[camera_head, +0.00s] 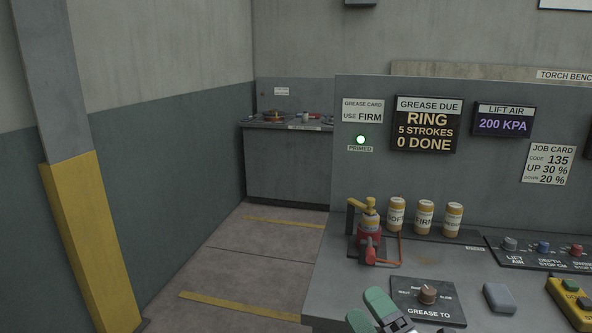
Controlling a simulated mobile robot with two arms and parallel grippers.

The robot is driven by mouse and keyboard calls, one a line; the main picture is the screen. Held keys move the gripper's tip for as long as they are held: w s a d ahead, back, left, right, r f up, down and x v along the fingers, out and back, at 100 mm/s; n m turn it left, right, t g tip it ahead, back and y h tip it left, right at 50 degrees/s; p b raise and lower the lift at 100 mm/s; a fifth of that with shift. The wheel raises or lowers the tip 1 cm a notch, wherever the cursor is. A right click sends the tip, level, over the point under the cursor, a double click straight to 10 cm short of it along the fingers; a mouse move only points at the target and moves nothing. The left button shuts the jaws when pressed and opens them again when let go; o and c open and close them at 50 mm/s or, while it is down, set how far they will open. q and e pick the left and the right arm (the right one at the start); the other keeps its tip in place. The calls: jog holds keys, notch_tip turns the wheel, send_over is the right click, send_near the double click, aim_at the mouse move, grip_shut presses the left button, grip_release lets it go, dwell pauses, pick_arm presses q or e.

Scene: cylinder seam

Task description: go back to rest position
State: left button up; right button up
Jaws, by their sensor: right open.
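My right gripper (369,311) shows at the bottom edge of the head view, with two green fingertips spread apart and nothing between them. It is over the front left part of the grey bench (322,296), left of the GREASE TO knob panel (411,306). The rest of this arm is cut off by the frame edge. My left gripper does not show.
A red and yellow grease pump (369,235) and several labelled jars (424,216) stand behind the gripper. A grey block (499,298) and a yellow control box (572,300) are to the right. A yellow-and-grey post (90,240) stands left, with open floor (240,262) between.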

jog(key=s+d+f+m+g+h, duration=0.3)
jog(key=s+d+f+m+h, duration=0.1)
jog(key=f+m+h, duration=0.3)
jog(key=s+d+f+m+g+h, duration=0.3)
jog(key=d+f+m+h, duration=0.1)
jog(key=f+m, duration=0.4)
jog(key=s+d+f+m+g, duration=0.1)
jog(key=s+f+m+g, duration=0.3)
jog(key=s, duration=0.5)
jog(key=s+f+m+g, duration=0.2)
jog(key=s+f+g, duration=0.2)
jog(key=s+g, duration=0.3)
notch_tip(320, 180, down, 27)
jog(key=s, duration=0.2)
jog(key=s+d+f+g, duration=0.1)
jog(key=s+d+f, duration=0.2)
jog(key=s+f, duration=1.2)
jog(key=shift+s+f+n+g+y, duration=0.25)
jog(key=shift+s+n+g+y, duration=0.05)
jog(key=shift+s, duration=0.3)
